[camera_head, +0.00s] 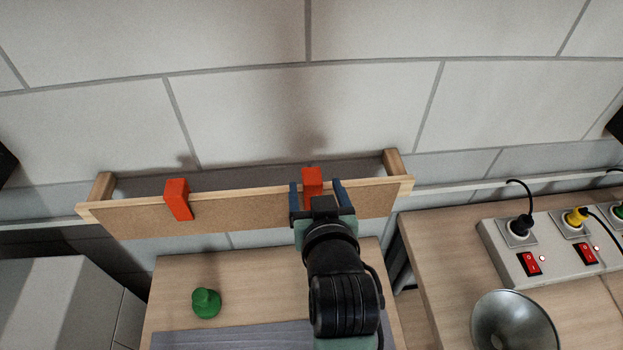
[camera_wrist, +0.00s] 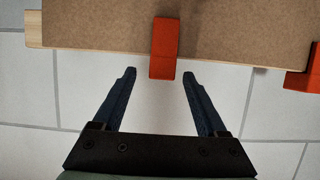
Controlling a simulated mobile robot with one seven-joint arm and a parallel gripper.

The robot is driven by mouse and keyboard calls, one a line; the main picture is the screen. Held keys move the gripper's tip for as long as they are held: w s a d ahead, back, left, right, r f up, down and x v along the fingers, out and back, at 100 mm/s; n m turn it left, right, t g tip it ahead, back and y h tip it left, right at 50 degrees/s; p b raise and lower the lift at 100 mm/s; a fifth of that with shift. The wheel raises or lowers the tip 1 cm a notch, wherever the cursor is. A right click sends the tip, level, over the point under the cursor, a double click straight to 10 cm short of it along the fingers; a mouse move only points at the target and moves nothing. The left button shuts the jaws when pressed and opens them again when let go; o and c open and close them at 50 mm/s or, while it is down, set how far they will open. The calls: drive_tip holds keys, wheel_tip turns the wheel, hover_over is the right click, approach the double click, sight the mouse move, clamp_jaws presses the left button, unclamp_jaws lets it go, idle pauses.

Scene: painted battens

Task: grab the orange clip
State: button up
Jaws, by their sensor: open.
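Two orange-red clips hang over the top edge of an upright brown board. One clip (camera_head: 312,180) is toward the board's right part and shows between my fingers in the head view. It also shows in the middle of the wrist view (camera_wrist: 164,48), its near end just at the gap between the fingertips, with space on both sides. The other clip (camera_head: 178,199) is farther left on the board, and shows cut off at the right edge of the wrist view (camera_wrist: 300,80). My gripper (camera_head: 321,186), with blue fingers (camera_wrist: 159,74), is open and empty.
The board (camera_head: 240,212) is the front of a wooden-edged shelf along the tiled wall. A green object (camera_head: 206,303) stands on the wooden table (camera_head: 170,280) below. At right are a power strip (camera_head: 510,262) with plugs and a metal bowl-shaped thing (camera_head: 512,325).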

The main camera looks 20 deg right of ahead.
sight(310, 171)
drive_tip(key=shift+x, duration=0.95)
drive_tip(key=shift+w+d+p, duration=0.1)
drive_tip(key=shift+w+p, duration=0.45)
drive_tip(key=shift+p, duration=0.05)
drive_tip(key=p+x, duration=0.1)
drive_tip(key=x, duration=0.2)
drive_tip(key=shift+w, duration=0.1)
drive_tip(key=shift+w+d+f, duration=0.1)
drive_tip(key=shift+w+f, duration=0.15)
drive_tip(key=shift+w, duration=0.2)
drive_tip(key=shift+c, duration=0.2)
clamp_jaws()
